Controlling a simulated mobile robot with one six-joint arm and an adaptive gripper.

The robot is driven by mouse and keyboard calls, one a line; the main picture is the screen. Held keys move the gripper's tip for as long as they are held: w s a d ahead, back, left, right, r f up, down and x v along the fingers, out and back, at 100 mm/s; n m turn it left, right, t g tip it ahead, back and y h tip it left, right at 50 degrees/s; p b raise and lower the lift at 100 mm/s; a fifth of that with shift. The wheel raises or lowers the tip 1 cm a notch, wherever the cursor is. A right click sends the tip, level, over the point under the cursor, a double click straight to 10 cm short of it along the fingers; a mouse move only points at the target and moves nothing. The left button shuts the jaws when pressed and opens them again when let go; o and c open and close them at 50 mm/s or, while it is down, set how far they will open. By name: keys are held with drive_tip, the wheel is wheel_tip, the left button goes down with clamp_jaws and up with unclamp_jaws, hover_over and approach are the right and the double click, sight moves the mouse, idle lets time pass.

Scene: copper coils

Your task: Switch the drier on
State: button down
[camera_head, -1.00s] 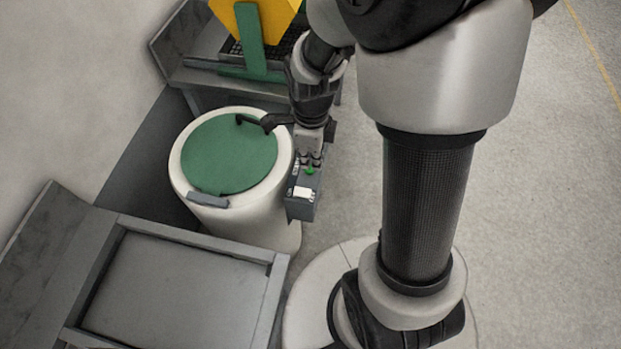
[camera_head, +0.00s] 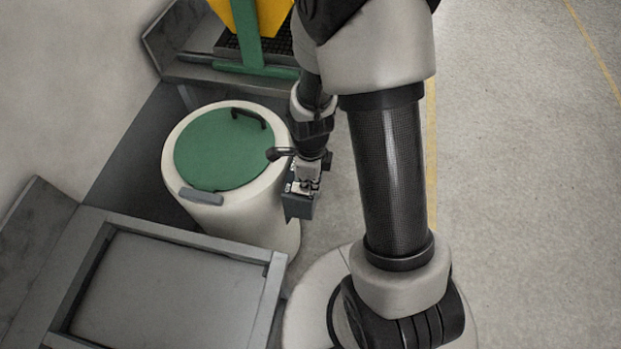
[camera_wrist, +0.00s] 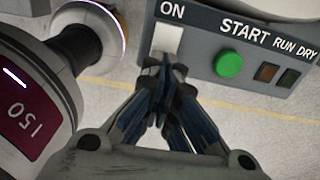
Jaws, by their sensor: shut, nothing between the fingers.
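The drier (camera_head: 268,215) is a white drum with a green lid (camera_head: 215,155), and the lid is down. Its grey control box (camera_head: 297,208) is on the drum's right side, partly hidden by my gripper in the head view. In the wrist view the box (camera_wrist: 198,68) has a white switch (camera_wrist: 167,36) under ON, a green button (camera_wrist: 229,64) under START, and two dark lamps marked RUN (camera_wrist: 265,73) and DRY (camera_wrist: 290,77). My gripper (camera_wrist: 166,66) is shut and empty, its fingertips at the switch's lower edge. I cannot tell whether they touch it.
A grey framed table (camera_head: 175,290) stands in front of the drum. A grey bench with a green and yellow machine (camera_head: 247,22) stands behind it. The floor (camera_head: 530,180) to the right is clear.

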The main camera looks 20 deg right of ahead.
drive_tip(key=shift+s+d+f+b, duration=0.1)
drive_tip(key=shift+f+b, duration=0.35)
drive_tip(key=shift+f, duration=0.15)
drive_tip(key=shift+r, duration=0.3)
drive_tip(key=shift+r+p, duration=0.75)
drive_tip(key=shift+p, duration=0.05)
drive_tip(key=shift+d+r, duration=0.1)
drive_tip(key=shift+r, duration=0.2)
wheel_tip(320, 180, up, 13)
drive_tip(key=s+d+p, duration=0.1)
drive_tip(key=p, duration=0.5)
drive_tip(key=shift+d, duration=0.2)
